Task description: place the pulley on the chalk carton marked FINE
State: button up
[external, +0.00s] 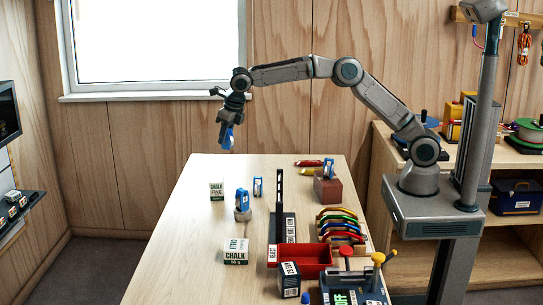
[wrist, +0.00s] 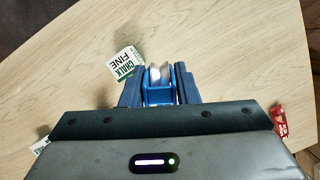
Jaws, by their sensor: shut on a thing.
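My gripper (external: 228,122) is shut on a blue pulley (external: 227,140), held high above the far left part of the table. In the wrist view the pulley (wrist: 158,92) shows its pale metal wheel between the two fingers of my gripper (wrist: 159,80). The chalk carton marked FINE (external: 217,191) stands on the table, below the pulley and slightly left of it. In the wrist view this carton (wrist: 124,63) lies just left of the left finger, apart from it. A second chalk carton (external: 236,252) stands nearer the camera; its upper word is hard to read.
Blue items stand near the FINE carton: one on a grey base (external: 242,205), another (external: 257,187) behind it. A red tray (external: 303,260), a dark upright rack (external: 280,210), coloured curved pieces (external: 340,225) and a brown block (external: 328,190) fill the right side.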

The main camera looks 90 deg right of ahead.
jog(key=w+a+f, duration=0.1)
jog(key=a, duration=0.1)
jog(key=w+a+f+p, duration=0.1)
jog(key=a+f, duration=0.1)
jog(key=w+a+f+p, duration=0.1)
jog(key=a, duration=0.1)
jog(key=shift+w+a+f, duration=0.15)
jog(key=shift+w+a, duration=0.05)
jog(key=shift+a, duration=0.1)
jog(key=shift+f+p, duration=0.45)
jog(key=shift+f, duration=1.65)
jog(key=shift+f, duration=0.15)
jog(key=o, duration=1)
